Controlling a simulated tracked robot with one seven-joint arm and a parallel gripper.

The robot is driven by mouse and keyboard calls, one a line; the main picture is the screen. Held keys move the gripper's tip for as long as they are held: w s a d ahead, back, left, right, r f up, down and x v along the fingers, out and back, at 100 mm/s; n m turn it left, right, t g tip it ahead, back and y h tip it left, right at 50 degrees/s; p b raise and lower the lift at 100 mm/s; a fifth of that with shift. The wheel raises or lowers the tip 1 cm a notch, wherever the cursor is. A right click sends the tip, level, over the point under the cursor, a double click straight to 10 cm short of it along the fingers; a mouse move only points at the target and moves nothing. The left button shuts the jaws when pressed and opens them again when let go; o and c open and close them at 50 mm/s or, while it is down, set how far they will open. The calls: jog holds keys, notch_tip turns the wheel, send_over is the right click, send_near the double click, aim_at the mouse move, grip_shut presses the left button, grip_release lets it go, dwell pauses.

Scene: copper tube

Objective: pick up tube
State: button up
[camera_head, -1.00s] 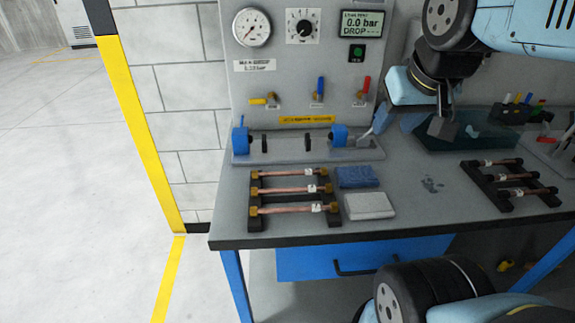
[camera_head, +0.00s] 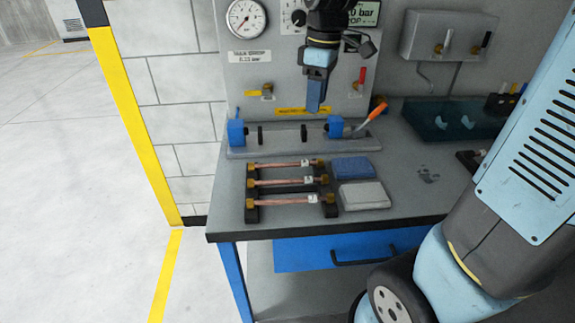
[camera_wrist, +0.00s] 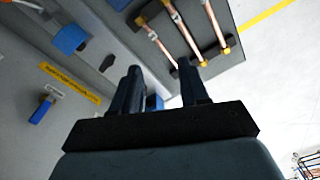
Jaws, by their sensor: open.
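Three copper tubes with brass end fittings and small white tags lie across a black rack (camera_head: 252,213) on the workbench: a back tube (camera_head: 278,164), a middle tube (camera_head: 282,182) and a front tube (camera_head: 280,201). The tubes also show at the top of the wrist view, one of them at the right (camera_wrist: 215,25). My gripper (camera_head: 314,108) hangs in the air in front of the test panel, above and behind the rack, apart from the tubes. In the wrist view its two dark fingers (camera_wrist: 165,78) stand apart with nothing between them.
A blue clamp fixture (camera_head: 285,148) stands behind the rack. A blue pad (camera_head: 352,167) and a grey pad (camera_head: 364,195) lie to its right. An orange-handled tool (camera_head: 372,112) leans nearby. A teal tray (camera_head: 450,122) sits at the back right. The floor at left is clear.

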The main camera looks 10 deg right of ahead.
jog(key=w+a+f+n+g, duration=0.2)
jog(key=w+a+f+n, duration=0.3)
jog(key=a, duration=0.1)
send_over(286, 165)
jog(key=w, duration=0.1)
notch_tip(286, 165, down, 8)
jog(key=shift+h, duration=0.4)
jog(key=shift+f, duration=2.9)
jog(key=shift+c, duration=0.2)
grip_shut()
